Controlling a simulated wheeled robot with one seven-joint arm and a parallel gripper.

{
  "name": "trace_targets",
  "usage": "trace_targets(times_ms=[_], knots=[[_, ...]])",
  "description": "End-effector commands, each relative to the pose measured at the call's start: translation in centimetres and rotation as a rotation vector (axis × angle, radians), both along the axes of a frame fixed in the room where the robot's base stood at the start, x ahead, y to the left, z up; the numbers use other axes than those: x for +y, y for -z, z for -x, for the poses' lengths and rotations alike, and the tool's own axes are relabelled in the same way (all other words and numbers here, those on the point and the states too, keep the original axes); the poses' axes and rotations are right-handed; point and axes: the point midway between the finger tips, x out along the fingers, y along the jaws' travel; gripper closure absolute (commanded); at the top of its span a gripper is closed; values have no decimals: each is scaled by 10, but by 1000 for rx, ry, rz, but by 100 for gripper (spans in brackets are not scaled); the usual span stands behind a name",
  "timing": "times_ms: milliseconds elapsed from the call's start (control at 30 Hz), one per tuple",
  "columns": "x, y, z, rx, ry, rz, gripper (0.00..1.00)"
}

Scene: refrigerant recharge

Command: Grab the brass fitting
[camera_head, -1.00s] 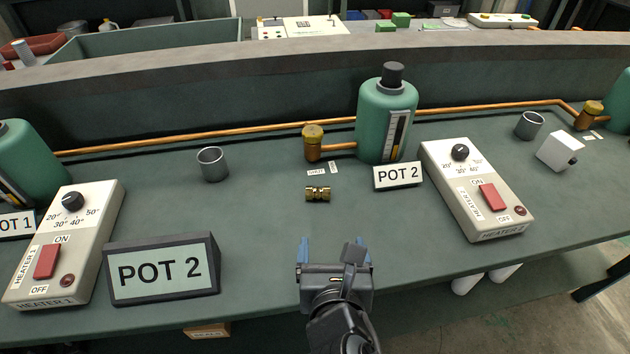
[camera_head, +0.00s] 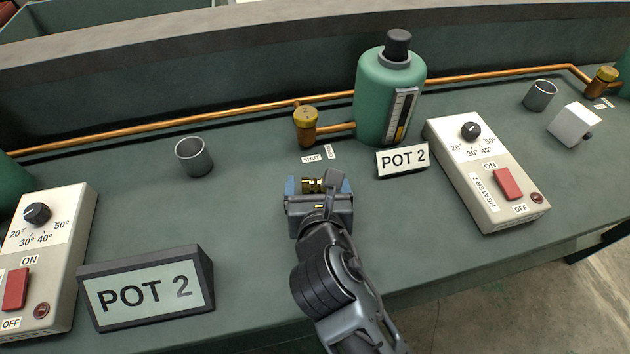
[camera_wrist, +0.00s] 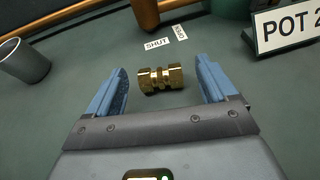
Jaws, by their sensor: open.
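The brass fitting (camera_wrist: 160,78) lies on the green bench top, a short ribbed gold cylinder on its side. In the wrist view it sits between the two blue fingers of my gripper (camera_wrist: 165,84), with a gap to each finger, nearer the left one. My gripper is open. In the head view the fitting (camera_head: 313,185) shows just beyond the palm of my gripper (camera_head: 318,187), partly hidden by it.
A brass valve (camera_head: 305,125) with SHUT and OPEN labels joins the green pot (camera_head: 390,95) behind the fitting. A POT 2 plate (camera_head: 403,158) and a heater box (camera_head: 488,175) stand to the right. A metal cup (camera_head: 193,157) stands to the left.

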Motion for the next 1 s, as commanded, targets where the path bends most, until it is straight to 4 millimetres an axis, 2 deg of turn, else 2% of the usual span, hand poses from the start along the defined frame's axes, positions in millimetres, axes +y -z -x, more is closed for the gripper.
trace_targets(times_ms=[100,200,500,1000], knots=[[3,6,-16,-1,0,-1,15],[4,10,-25,0,0,0,15],[4,12,-28,0,0,0,16],[4,12,-28,0,0,0,64]])
